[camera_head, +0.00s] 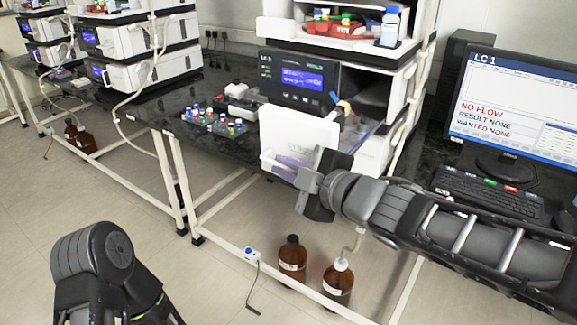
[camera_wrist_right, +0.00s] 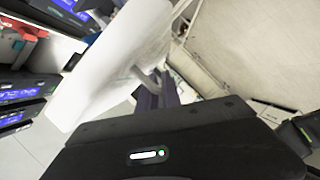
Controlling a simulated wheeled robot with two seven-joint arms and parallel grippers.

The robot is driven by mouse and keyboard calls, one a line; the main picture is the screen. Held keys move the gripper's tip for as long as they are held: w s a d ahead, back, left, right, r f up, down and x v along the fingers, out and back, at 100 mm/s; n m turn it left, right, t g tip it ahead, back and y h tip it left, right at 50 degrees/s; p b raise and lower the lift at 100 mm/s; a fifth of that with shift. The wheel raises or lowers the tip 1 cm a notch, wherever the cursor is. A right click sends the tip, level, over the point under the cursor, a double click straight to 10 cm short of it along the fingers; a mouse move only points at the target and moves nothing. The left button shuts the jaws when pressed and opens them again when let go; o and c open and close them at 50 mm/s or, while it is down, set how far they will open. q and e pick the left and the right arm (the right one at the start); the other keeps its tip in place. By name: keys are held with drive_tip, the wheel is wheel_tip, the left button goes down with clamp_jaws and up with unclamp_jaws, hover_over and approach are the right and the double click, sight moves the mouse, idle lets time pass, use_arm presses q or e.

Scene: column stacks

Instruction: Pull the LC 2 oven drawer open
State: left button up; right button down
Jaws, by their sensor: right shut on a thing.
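The oven drawer's white front panel (camera_head: 298,135) stands out from the instrument stack on the bench, with a gap and some inner parts visible behind its right side. A label on the stack's dark display unit (camera_head: 298,78) is too small to read surely. My right gripper (camera_head: 288,166) is shut on the handle at the panel's lower front. In the right wrist view the white panel (camera_wrist_right: 115,60) fills the upper left, and the grey handle (camera_wrist_right: 148,80) meets the gripper fingers (camera_wrist_right: 158,95). Of my left arm only dark links show at the lower left; its gripper is out of view.
Colourful vials (camera_head: 215,122) stand on the dark bench left of the panel. A monitor (camera_head: 515,100) reading LC 1 and a keyboard (camera_head: 488,192) are at the right. Brown bottles (camera_head: 292,258) stand on the floor below. Open floor lies in front of the bench.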

drive_tip(key=shift+f, duration=0.1)
drive_tip(key=c, duration=1.8)
unclamp_jaws()
drive_tip(key=shift+d, duration=0.1)
drive_tip(key=shift+s+d+r+p, duration=0.15)
drive_tip(key=shift+r+p, duration=0.1)
drive_tip(key=shift+p, duration=0.05)
drive_tip(key=p+v, duration=0.2)
drive_tip(key=v, duration=0.1)
drive_tip(key=p+v, duration=0.2)
drive_tip(key=v, duration=0.2)
drive_tip(key=shift+s+f, duration=0.15)
drive_tip(key=shift+f, duration=0.05)
